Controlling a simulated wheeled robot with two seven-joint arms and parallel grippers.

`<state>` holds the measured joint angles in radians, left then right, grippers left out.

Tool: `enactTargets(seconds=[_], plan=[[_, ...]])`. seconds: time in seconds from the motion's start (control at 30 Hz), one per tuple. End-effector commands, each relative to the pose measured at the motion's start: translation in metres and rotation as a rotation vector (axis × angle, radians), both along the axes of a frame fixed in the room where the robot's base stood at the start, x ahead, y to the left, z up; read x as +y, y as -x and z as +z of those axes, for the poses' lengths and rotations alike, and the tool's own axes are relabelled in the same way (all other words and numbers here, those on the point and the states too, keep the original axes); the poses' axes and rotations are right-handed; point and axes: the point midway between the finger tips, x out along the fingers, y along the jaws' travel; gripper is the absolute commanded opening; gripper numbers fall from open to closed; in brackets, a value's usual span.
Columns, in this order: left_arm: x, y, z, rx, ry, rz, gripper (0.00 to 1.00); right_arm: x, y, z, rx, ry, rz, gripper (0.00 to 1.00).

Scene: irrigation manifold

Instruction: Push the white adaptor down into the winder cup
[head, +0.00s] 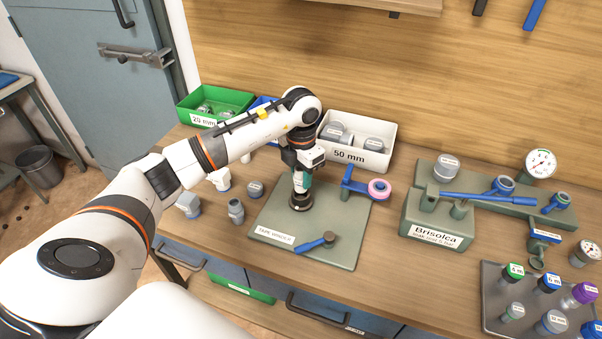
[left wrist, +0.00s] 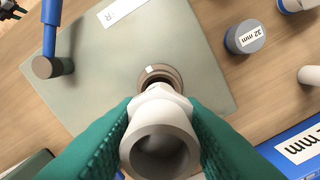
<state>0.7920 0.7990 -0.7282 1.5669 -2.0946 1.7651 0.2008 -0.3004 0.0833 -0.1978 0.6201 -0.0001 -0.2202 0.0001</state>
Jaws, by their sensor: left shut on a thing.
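The white adaptor (left wrist: 160,135) is between the green fingers of my left gripper (left wrist: 160,128), its open round end facing the left wrist camera. My left gripper (head: 301,183) is shut on it and points down over the winder cup. The dark round winder cup (head: 300,200) stands on the grey-green tape winder plate (head: 270,212). In the left wrist view the cup's rim (left wrist: 172,74) shows just past the adaptor's far end. The adaptor hides part of the cup, so I cannot tell how deep it sits. My right gripper is out of view.
A blue-handled crank (head: 315,244) is at the plate's front, and a blue arm with a pink roll (head: 378,189) at its right. Several loose fittings (head: 236,211) stand left of the plate. The white 50 mm bin (head: 348,156) is behind; the Brisolca block (head: 436,233) is right.

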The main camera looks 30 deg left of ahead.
Motion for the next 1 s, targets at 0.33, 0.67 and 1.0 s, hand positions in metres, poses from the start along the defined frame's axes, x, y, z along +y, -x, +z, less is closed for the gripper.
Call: enactTargets(seconds=[0.33, 0.67, 1.0], plan=[[0.0002, 0.0, -0.0004, 0.0, 0.0, 0.0, 0.11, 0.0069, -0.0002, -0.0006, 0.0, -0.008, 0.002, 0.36], [0.0006, 0.0003, -0.0061, 0.0, -0.001, 0.0, 0.11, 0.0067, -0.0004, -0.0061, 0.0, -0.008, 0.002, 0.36], [0.0006, 0.0004, -0.0057, 0.0, 0.0, 0.0, 0.11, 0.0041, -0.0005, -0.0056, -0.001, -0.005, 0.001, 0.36]])
